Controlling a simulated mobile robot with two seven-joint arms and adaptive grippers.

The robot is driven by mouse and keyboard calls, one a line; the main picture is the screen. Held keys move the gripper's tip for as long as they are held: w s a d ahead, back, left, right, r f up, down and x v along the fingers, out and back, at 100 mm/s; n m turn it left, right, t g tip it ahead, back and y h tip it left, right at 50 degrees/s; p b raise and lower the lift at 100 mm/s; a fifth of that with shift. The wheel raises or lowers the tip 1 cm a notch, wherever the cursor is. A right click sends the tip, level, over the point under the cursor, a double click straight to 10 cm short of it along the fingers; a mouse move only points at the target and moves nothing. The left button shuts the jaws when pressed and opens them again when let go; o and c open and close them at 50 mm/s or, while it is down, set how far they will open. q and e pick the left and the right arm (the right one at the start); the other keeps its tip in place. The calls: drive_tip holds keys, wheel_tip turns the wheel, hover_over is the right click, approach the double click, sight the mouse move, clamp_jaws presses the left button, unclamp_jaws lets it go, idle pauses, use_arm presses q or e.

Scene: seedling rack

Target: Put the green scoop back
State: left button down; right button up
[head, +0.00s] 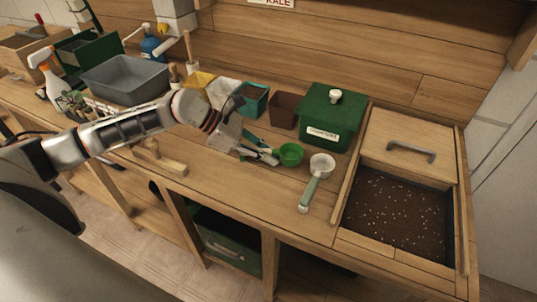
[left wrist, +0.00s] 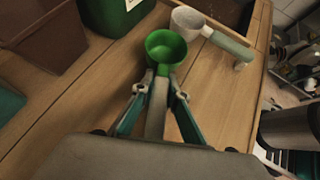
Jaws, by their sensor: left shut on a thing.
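The green scoop (head: 291,154) has a round green cup and a pale handle. My left gripper (head: 268,155) is shut on its handle, at the middle of the bench. In the left wrist view the scoop's cup (left wrist: 166,47) points away from my left gripper (left wrist: 160,92), with the handle between the two fingers. I cannot tell whether the scoop touches the bench top. A second scoop, with a white cup (head: 322,165) and a grey-green handle, lies just to the right; it also shows in the left wrist view (left wrist: 187,20). My right gripper is not in view.
A green lidded box (head: 331,120) and a brown pot (head: 285,110) stand behind the scoops. A soil bin (head: 397,215) with a half-open wooden lid is at the right. A wooden tool (head: 160,160) lies left. Bare bench is in front.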

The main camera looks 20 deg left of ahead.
use_arm(q)
drive_tip(key=shift+s+a+f, duration=0.1)
drive_tip(key=shift+s+f, duration=0.2)
drive_tip(key=shift+f, duration=0.6)
drive_tip(key=c, duration=1.9)
unclamp_jaws()
drive_tip(key=shift+f, duration=0.1)
drive_tip(key=v, duration=0.4)
drive_tip(key=r+v, duration=0.1)
drive_tip(key=v, duration=0.3)
drive_tip(key=w+v, duration=0.1)
drive_tip(key=v, duration=0.3)
drive_tip(key=shift+d+r, duration=0.2)
drive_tip(key=shift+d, duration=0.05)
drive_tip(key=shift+a+r, duration=0.1)
drive_tip(key=shift+r, duration=0.15)
drive_tip(key=shift+s, duration=0.1)
